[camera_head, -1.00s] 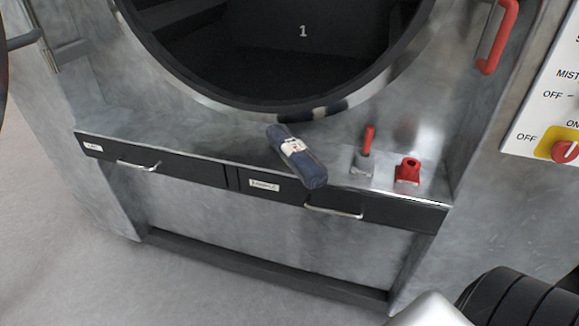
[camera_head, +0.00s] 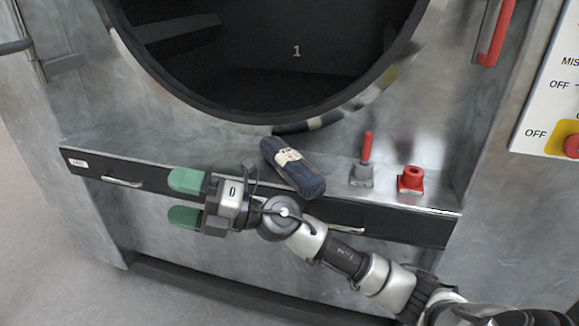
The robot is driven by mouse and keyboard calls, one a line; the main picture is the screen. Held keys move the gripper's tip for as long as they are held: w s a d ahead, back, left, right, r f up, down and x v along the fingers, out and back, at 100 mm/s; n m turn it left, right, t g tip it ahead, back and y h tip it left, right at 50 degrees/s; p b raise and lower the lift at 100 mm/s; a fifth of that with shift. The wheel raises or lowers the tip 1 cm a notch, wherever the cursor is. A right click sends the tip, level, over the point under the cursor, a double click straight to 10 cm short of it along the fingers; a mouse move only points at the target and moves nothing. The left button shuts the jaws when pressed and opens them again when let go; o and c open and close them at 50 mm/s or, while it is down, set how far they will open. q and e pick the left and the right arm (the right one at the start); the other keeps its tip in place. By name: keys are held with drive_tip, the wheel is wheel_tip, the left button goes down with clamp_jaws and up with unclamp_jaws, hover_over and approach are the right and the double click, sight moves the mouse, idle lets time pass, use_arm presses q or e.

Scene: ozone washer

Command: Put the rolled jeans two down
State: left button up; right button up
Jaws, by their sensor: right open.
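One rolled pair of dark blue jeans (camera_head: 296,172) with a pale band around its middle lies on the metal ledge (camera_head: 135,145) below the round washer opening. Its near end reaches the ledge's front edge. My right gripper (camera_head: 186,198) is open and empty, with green fingertips pointing left. It is in front of the ledge, to the left of the jeans and lower in the picture. My right arm comes in from the lower right and passes below the jeans, hiding part of the drawer front. My left gripper is not in view.
The dark round opening (camera_head: 265,70) marked 1 is behind the ledge. A red-handled lever (camera_head: 364,160) and a red fitting (camera_head: 411,180) stand on the ledge to the right of the jeans. A control panel (camera_head: 548,105) is at the far right. The ledge's left part is clear.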

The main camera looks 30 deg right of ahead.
drive_tip(key=w+d+f+n+g+h, duration=0.2)
drive_tip(key=n+g+h, duration=0.2)
drive_tip(key=n+g, duration=0.15)
drive_tip(key=m+g+h, duration=0.1)
drive_tip(key=m+h, duration=0.2)
drive_tip(key=h, duration=1.2)
approach(291, 156)
drive_tip(key=shift+w+a+f, duration=0.1)
drive_tip(key=shift+f, duration=0.35)
drive_tip(key=shift+w+a+f, duration=0.1)
drive_tip(key=shift+w+f, duration=0.05)
drive_tip(key=shift+f, duration=0.35)
drive_tip(key=x, duration=0.4)
drive_tip(key=shift+w+d+f, duration=0.1)
drive_tip(key=shift+f, duration=0.2)
drive_tip(key=x, duration=0.5)
drive_tip(key=shift+d+b, duration=0.1)
drive_tip(key=shift+b, duration=0.25)
drive_tip(key=shift+w+f, duration=0.25)
drive_tip(key=shift+f, duration=0.1)
drive_tip(key=c, duration=1.1)
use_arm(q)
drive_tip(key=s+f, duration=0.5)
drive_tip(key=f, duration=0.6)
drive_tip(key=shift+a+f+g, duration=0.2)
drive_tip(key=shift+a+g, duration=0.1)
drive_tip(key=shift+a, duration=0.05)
use_arm(e)
drive_tip(key=shift+r, duration=0.1)
drive_tip(key=shift+c, duration=1)
